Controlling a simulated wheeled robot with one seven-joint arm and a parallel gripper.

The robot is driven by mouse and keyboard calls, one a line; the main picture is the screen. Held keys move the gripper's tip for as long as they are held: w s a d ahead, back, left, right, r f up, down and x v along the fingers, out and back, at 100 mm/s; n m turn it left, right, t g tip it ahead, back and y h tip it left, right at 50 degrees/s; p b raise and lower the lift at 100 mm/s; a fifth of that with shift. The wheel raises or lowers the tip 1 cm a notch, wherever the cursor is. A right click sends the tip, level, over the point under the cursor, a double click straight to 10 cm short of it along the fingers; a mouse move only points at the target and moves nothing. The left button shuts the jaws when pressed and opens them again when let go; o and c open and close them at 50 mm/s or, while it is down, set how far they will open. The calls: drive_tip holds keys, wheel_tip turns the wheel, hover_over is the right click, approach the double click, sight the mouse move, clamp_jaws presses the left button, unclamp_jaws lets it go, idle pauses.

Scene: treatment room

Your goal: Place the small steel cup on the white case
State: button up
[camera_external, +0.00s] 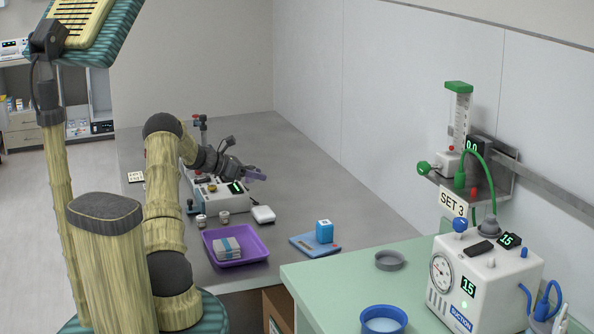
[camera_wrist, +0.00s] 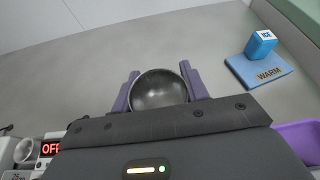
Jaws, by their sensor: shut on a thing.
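My gripper (camera_external: 256,175) is raised over the grey table, with its purple fingers pointing right. In the wrist view the two fingers (camera_wrist: 159,78) are shut on the small steel cup (camera_wrist: 158,92), one on each side, and I look into its dark, empty-looking bowl. I cannot make the cup out clearly in the external view. The white case (camera_external: 263,214), a small flat box, lies on the table below and slightly right of my gripper in the external view. It does not show in the wrist view.
Two small pots (camera_external: 224,217), a purple tray (camera_external: 209,254) and a blue pad (camera_external: 303,243) bearing a blue box (camera_external: 324,231) are near the case. The table's far right is clear.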

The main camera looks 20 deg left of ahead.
drive_tip(key=g, duration=0.1)
hover_over(270, 210)
drive_tip(key=shift+w+r+m+h, duration=0.1)
drive_tip(key=shift+r+m+h, duration=0.05)
drive_tip(key=shift+m+h, duration=0.25)
wheel_tip(270, 210, down, 6)
drive_tip(key=shift+a+f, duration=0.1)
drive_tip(key=shift+f, duration=1.9)
